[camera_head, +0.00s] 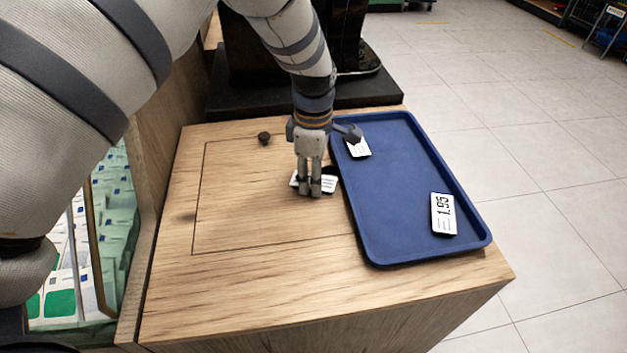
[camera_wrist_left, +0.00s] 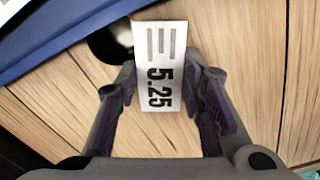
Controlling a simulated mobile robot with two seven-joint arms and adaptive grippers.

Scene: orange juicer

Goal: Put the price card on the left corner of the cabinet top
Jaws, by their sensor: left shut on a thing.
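A white price card reading 5.25 (camera_wrist_left: 158,62) is between the fingers of my left gripper (camera_wrist_left: 163,96) in the left wrist view. In the head view, the gripper (camera_head: 316,190) points down, low over the wooden cabinet top (camera_head: 250,215), and is shut on this card (camera_head: 328,184). The fingers partly hide the card. I cannot tell whether it touches the wood. The cabinet top's left near corner is bare. My right gripper is not in view.
A blue tray (camera_head: 395,185) covers the right side of the cabinet top. It holds a 1.95 card (camera_head: 443,214) and another card (camera_head: 357,148) at its far end. A small dark knob (camera_head: 264,138) is at the back. A black machine base (camera_head: 240,100) stands behind.

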